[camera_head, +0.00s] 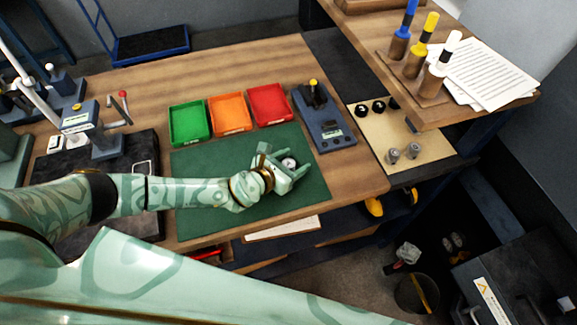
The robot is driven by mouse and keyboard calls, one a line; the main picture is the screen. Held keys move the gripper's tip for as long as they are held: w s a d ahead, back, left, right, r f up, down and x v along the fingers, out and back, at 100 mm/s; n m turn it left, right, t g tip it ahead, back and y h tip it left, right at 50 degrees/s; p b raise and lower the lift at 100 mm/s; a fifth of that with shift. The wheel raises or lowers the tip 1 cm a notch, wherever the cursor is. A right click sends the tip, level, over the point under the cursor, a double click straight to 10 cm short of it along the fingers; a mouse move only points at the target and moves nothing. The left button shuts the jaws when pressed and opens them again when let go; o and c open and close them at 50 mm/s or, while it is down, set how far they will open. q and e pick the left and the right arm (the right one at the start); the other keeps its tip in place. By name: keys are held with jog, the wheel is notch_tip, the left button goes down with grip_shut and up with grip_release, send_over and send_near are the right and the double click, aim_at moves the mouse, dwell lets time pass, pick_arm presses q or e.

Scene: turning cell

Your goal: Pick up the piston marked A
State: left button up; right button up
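My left gripper (288,157) is over the green mat (211,163), with its fingers spread apart. A small round piece (289,162) with a pale top and dark rim shows between the fingers, with room around it. I cannot read any mark on it or tell whether a finger touches it. Two grey metal pieces (393,154) (414,150) stand on the tan board at the right. Several black round pieces with pale marks (361,110) lie farther back on that board; their marks are too small to read. My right gripper is not in view.
Green (189,142), orange (230,130) and red (289,118) trays line the mat's far edge. A blue-grey gauge device (330,138) stands right of them. The tan board (428,142) lies beyond it. A raised shelf holds coloured-handled tools (404,28) and papers (490,62).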

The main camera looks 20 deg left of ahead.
pick_arm(q)
jog(key=c, duration=1)
jog(key=shift+r, duration=0.1)
jog(key=shift+c, duration=0.2)
